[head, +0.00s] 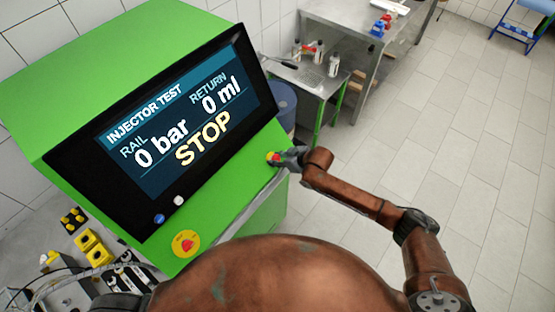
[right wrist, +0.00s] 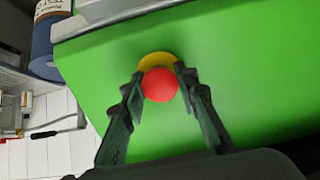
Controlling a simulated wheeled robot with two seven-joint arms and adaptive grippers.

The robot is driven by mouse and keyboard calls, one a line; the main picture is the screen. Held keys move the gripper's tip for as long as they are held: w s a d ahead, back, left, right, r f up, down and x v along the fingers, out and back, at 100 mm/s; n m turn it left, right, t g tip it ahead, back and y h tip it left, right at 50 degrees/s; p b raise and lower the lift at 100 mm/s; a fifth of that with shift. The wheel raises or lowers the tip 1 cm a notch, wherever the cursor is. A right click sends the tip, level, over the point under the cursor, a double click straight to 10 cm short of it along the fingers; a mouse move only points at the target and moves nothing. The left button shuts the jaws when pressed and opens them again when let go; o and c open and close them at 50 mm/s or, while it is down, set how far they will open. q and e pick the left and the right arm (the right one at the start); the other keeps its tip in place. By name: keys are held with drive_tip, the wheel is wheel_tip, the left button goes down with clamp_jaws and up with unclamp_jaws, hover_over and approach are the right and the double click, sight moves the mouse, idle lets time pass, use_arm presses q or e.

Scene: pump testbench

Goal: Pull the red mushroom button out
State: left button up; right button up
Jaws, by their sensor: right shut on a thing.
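A red mushroom button (head: 272,157) with a yellow base sits near the right end of the green testbench panel. In the right wrist view the round red head (right wrist: 160,85) stands in front of its yellow disc (right wrist: 156,61) on the green face. My right gripper (head: 279,157) reaches it from the right and is shut on the red head, one finger on each side. A second red button (head: 187,244) on a yellow disc sits at the panel's lower left, with no gripper at it. My left gripper does not show.
The bench screen (head: 175,125) reads STOP, 0 bar and 0 ml. Blue (head: 159,218) and white (head: 179,200) buttons sit below it. A blue drum (head: 283,103) and a small table with bottles (head: 333,65) stand behind.

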sight(277, 159)
drive_tip(key=shift+c, duration=1)
drive_tip(key=shift+s+d+r+p, duration=0.2)
drive_tip(key=shift+r+p, duration=0.1)
drive_tip(key=shift+p, duration=0.2)
drive_tip(key=o, duration=2.2)
drive_tip(key=shift+o, duration=0.2)
drive_tip(key=p+v, duration=0.4)
drive_tip(key=shift+r+p, duration=0.2)
drive_tip(key=shift+p, duration=0.2)
drive_tip(key=p+v, duration=0.2)
drive_tip(key=shift+s+d, duration=0.2)
drive_tip(key=shift+d, duration=0.1)
